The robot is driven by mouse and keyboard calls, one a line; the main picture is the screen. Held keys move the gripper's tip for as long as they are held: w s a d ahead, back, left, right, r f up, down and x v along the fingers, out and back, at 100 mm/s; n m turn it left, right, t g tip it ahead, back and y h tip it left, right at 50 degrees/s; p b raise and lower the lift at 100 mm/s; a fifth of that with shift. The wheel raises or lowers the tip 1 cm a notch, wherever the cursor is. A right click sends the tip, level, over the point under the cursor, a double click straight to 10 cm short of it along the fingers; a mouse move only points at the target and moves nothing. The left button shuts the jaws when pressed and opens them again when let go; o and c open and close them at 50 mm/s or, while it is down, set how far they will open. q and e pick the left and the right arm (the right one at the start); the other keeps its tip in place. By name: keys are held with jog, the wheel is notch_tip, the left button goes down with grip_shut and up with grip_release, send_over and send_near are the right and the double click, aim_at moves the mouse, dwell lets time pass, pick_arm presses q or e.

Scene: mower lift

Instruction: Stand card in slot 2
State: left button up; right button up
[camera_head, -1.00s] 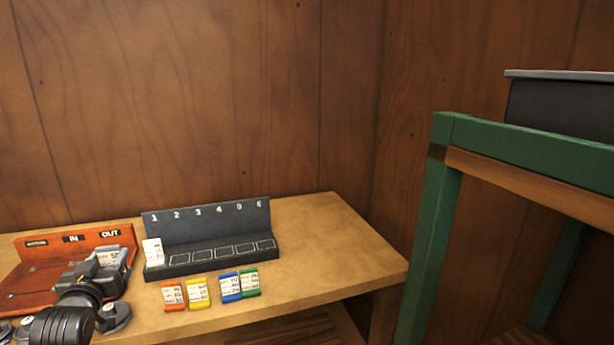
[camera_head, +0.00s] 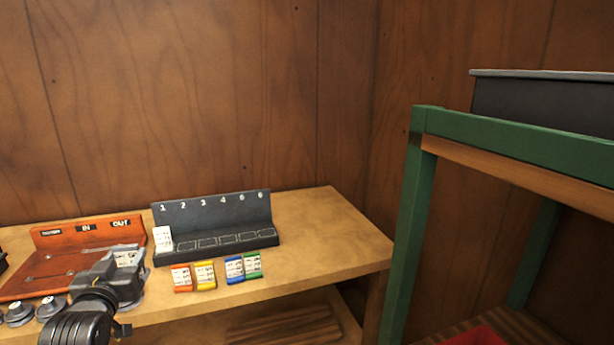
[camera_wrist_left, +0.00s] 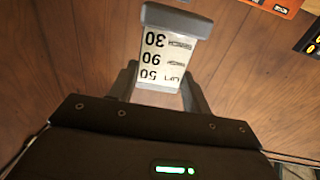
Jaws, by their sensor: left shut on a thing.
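My left gripper (camera_head: 129,275) is shut on a white card with grey ends (camera_wrist_left: 163,62). The wrist view shows the card between the fingers, its print upside down. In the head view the held card (camera_head: 128,257) is in front of the orange board's right end, left of the rack and apart from it. The dark slot rack (camera_head: 212,213) stands on the bench with numbers along its back. A white card (camera_head: 162,238) stands at slot 1. Slot 2 (camera_head: 184,245) looks empty, as do the slots to its right. My right gripper is not in view.
Orange (camera_head: 181,279), yellow (camera_head: 205,275), blue (camera_head: 234,268) and green (camera_head: 252,265) cards sit before the rack. The orange board (camera_head: 45,270) is left. Bare bench (camera_head: 325,235) lies right of the rack. A green frame (camera_head: 405,215) stands at right.

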pick_arm(q)
jog(key=s+d+f+m+h, duration=0.1)
jog(key=s+d+f+h, duration=0.1)
jog(key=s+d+f, duration=0.3)
jog(key=s+d+f+m+h, duration=0.1)
jog(key=s+d+f, duration=0.4)
jog(key=d, duration=0.6)
jog(key=shift+s+d+f+m+h, duration=0.15)
jog(key=shift+d+f+m+h, duration=0.15)
jog(key=shift+h, duration=0.2)
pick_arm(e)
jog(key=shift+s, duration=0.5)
pick_arm(q)
jog(key=shift+r, duration=0.1)
